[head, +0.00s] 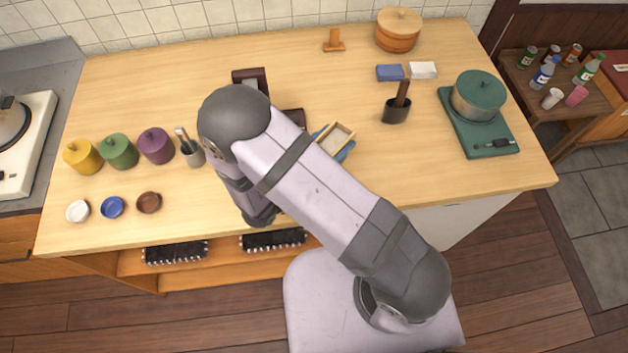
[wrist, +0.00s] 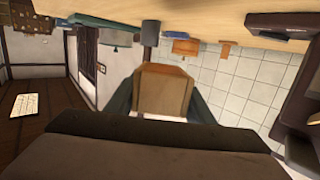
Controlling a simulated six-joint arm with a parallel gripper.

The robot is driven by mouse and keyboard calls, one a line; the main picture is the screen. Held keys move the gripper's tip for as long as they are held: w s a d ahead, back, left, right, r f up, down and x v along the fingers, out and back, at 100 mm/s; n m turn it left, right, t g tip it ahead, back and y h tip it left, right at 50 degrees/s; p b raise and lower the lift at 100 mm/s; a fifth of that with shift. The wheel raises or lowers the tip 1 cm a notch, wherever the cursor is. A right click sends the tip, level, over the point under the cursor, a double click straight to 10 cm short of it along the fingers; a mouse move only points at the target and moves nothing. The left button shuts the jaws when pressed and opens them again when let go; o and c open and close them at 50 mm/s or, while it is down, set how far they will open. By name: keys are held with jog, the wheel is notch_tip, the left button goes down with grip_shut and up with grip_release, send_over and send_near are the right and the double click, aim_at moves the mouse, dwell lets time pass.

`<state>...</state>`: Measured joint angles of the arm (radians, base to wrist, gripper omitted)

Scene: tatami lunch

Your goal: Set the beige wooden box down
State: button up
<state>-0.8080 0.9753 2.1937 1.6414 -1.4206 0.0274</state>
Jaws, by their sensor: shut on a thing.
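The beige wooden box (head: 338,133), open-topped with a pale inside, shows over the middle of the wooden counter in the head view. My gripper (head: 334,144) is shut on it, with bluish fingers at two opposite sides. In the wrist view the box (wrist: 163,85) sits between the dark fingers of my gripper (wrist: 162,100). I cannot tell whether the box touches the counter. My arm hides part of the counter to its left and front.
Dark brown boxes (head: 250,75) lie left of my gripper, partly hidden by my arm. A dark holder (head: 396,111) stands to the right, and a green pot (head: 478,95) on a green board farther right. Bare counter (head: 310,80) lies behind the box.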

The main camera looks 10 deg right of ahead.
jog(key=s+d+p, duration=0.2)
jog(key=d+p, duration=0.2)
jog(key=s+a+n+t+y+p, duration=0.2)
jog(key=a+n+t+y+p, duration=0.4)
jog(key=a+n+y+p, duration=0.45)
jog(key=shift+m+y, duration=0.45)
jog(key=shift+y, duration=0.3)
jog(key=shift+d+f+b, duration=0.2)
jog(key=shift+f+b, duration=0.3)
jog(key=shift+f, duration=1.15)
jog(key=shift+d+f+b, duration=0.2)
jog(key=shift+f+b, duration=0.25)
jog(key=shift+f, duration=1.2)
jog(key=shift+d+f+b, duration=0.2)
jog(key=shift+f+b, duration=0.3)
jog(key=shift+f, duration=1.15)
jog(key=shift+f, duration=0.2)
jog(key=o, duration=1.3)
jog(key=shift+g, duration=0.3)
jog(key=shift+c, duration=0.2)
jog(key=shift+r, duration=0.15)
